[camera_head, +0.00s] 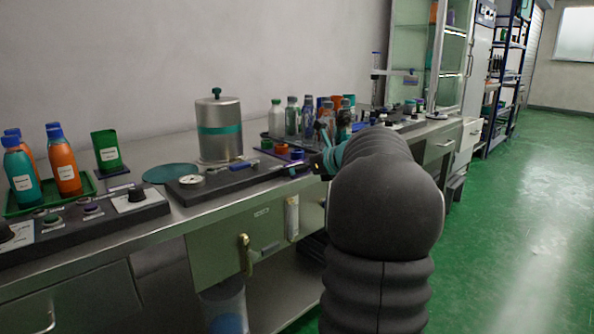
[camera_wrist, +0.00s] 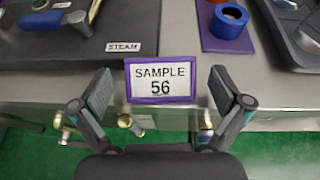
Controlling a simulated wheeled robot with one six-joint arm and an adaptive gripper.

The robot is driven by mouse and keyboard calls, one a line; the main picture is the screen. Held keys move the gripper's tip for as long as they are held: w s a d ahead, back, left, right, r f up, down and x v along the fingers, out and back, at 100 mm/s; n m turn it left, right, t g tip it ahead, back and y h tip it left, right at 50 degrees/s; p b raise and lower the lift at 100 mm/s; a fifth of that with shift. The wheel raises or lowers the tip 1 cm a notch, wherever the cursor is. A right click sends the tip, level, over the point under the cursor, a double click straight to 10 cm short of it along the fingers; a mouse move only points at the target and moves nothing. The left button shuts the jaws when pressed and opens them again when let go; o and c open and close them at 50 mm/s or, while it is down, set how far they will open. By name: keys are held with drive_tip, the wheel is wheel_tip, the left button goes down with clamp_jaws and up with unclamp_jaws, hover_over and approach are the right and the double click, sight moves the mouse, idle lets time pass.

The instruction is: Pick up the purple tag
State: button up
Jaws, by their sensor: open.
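The purple tag (camera_wrist: 131,95) is a purple-framed plate with a white face reading "SAMPLE 56". In the wrist view it sits near the middle, at the front edge of the metal counter. My gripper (camera_wrist: 158,82) is open, with one finger on each side of the tag and a gap on both sides. Neither finger appears to touch it. I cannot tell the height between the fingers and the tag. In the head view my arm hides the tag, and my gripper (camera_head: 322,150) shows only partly at the counter.
A dark panel labelled STEAM (camera_wrist: 75,45) lies at the left of the wrist view. A blue ring (camera_wrist: 229,21) sits on a purple mat at the upper right, near another dark panel (camera_wrist: 300,40). A steel canister (camera_head: 219,140) and several bottles stand farther back on the counter.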

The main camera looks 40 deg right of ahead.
drive_tip(key=c, duration=1.2)
